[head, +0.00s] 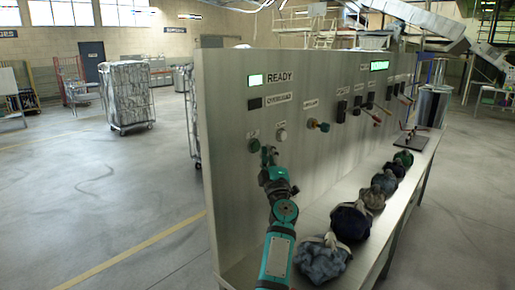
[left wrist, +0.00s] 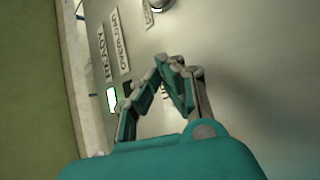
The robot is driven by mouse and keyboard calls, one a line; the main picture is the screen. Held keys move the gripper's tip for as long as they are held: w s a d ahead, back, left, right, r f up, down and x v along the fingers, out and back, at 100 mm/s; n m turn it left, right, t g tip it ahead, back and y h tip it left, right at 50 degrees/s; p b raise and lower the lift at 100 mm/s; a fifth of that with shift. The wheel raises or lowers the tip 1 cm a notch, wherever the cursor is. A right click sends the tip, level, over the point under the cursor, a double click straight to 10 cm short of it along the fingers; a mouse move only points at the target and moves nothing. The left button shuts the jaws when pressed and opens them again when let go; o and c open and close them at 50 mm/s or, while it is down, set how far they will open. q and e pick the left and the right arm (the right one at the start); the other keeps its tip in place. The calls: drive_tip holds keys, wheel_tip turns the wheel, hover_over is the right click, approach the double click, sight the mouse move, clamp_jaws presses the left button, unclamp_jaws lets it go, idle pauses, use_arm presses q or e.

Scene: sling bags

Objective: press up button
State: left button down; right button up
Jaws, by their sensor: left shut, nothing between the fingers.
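An upright grey control panel (head: 230,110) carries the buttons. A green round button (head: 254,146) and a pale round button (head: 282,136) sit side by side under small labels, too small to read, so I cannot tell which is up. My left gripper (head: 268,153) is shut and empty, in front of the panel just right of and slightly below the green button. I cannot tell whether it touches the panel. In the left wrist view its closed fingertips (left wrist: 172,63) point at the panel face, and part of a round fitting (left wrist: 156,5) shows at the top edge. My right gripper is out of view.
Several cloth sling bags, including a grey-blue one (head: 322,262), line the ledge below the panel. Open floor lies left.

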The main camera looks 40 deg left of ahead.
use_arm(q)
drive_tip(key=shift+a, duration=0.1)
idle(0.3)
drive_tip(key=shift+a, duration=0.35)
